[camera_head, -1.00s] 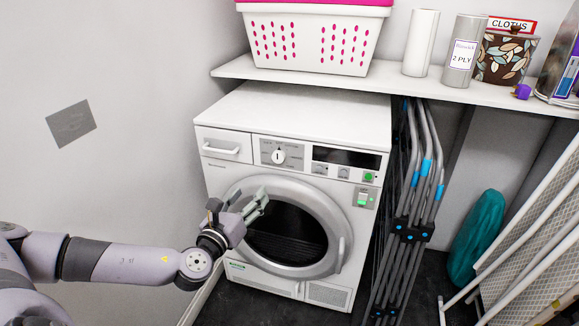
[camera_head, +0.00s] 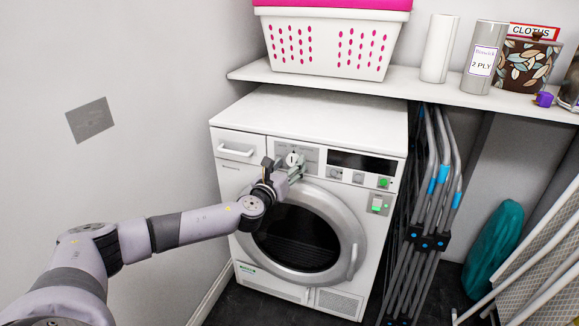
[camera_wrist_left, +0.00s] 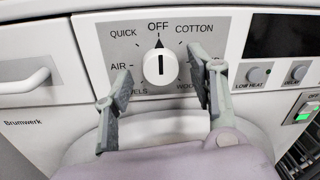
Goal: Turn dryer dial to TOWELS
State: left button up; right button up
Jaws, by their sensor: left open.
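The white dryer (camera_head: 330,118) stands below a shelf. Its round white dial (camera_wrist_left: 160,67) sits on a grey panel in the left wrist view, its dark mark upright below OFF. The labels QUICK, COTTON and AIR are readable; the lower-left label, ending in "ELS" (camera_wrist_left: 133,88), is partly hidden by a finger, and the lower-right one is cut off too. My left gripper (camera_wrist_left: 162,88) is open, its fingers on either side of the dial and not visibly touching it. In the head view, the left gripper (camera_head: 281,172) is just below the dial (camera_head: 292,158).
A drawer handle (camera_wrist_left: 24,82) is left of the dial; a dark display (camera_head: 362,162) and buttons are to its right. The round door (camera_head: 310,230) lies below. A folded rack (camera_head: 435,200) stands close on the right. A basket (camera_head: 325,42) sits on the shelf above.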

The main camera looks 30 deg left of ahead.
pick_arm(q)
jog(key=shift+w, duration=0.35)
jog(key=c, duration=1.1)
jog(key=shift+c, duration=0.2)
